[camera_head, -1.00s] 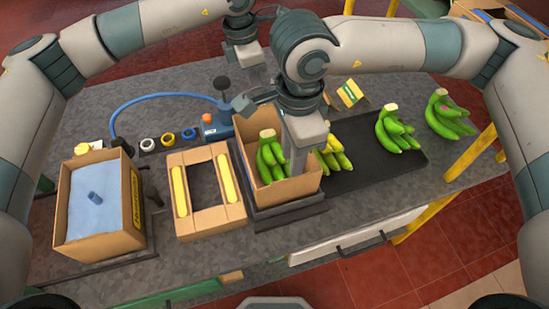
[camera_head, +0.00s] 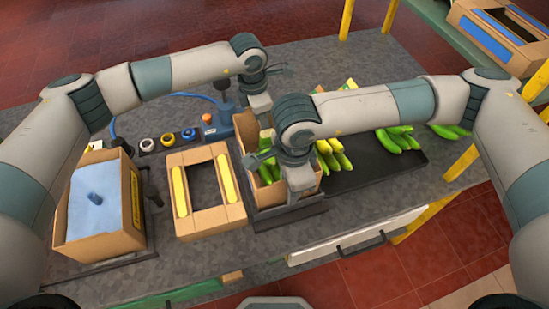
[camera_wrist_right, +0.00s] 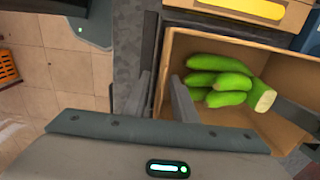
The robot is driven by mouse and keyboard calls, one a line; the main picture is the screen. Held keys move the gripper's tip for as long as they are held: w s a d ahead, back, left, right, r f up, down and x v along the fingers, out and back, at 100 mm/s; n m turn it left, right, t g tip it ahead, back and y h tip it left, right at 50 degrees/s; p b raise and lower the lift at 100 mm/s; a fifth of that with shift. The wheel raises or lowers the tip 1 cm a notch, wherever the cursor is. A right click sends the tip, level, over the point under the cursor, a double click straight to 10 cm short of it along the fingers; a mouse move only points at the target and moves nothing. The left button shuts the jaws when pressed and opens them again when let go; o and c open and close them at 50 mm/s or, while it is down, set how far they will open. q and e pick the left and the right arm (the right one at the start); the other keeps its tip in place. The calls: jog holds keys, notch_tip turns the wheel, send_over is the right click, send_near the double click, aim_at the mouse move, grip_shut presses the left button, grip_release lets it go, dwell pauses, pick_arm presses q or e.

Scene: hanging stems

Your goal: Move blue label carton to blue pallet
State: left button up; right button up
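An open brown carton (camera_head: 282,190) with green bananas stands at the middle front of the bench; it also shows in the right wrist view (camera_wrist_right: 205,45). No blue label can be made out on its visible sides. My right gripper (camera_head: 302,190) is low at its right front; in the right wrist view its two fingers (camera_wrist_right: 165,100) are apart, on either side of a carton wall. My left gripper (camera_head: 262,108) is by the carton's back side, its fingertips partly hidden. A blue-striped carton or lid (camera_head: 490,35) is at the far right. I cannot identify a blue pallet.
A carton with blue lining and a yellow label (camera_head: 132,195) stands at the left. A brown frame with yellow strips (camera_head: 205,190) lies beside the banana carton. Tape rolls (camera_head: 168,139) are behind. A dark mat (camera_head: 375,168) with bananas is to the right.

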pick_arm(q)
jog(key=shift+f, duration=0.1)
jog(key=shift+c, duration=0.3)
pick_arm(e)
jog(key=shift+f, duration=0.1)
jog(key=shift+c, duration=0.3)
pick_arm(q)
grip_shut()
pick_arm(e)
grip_shut()
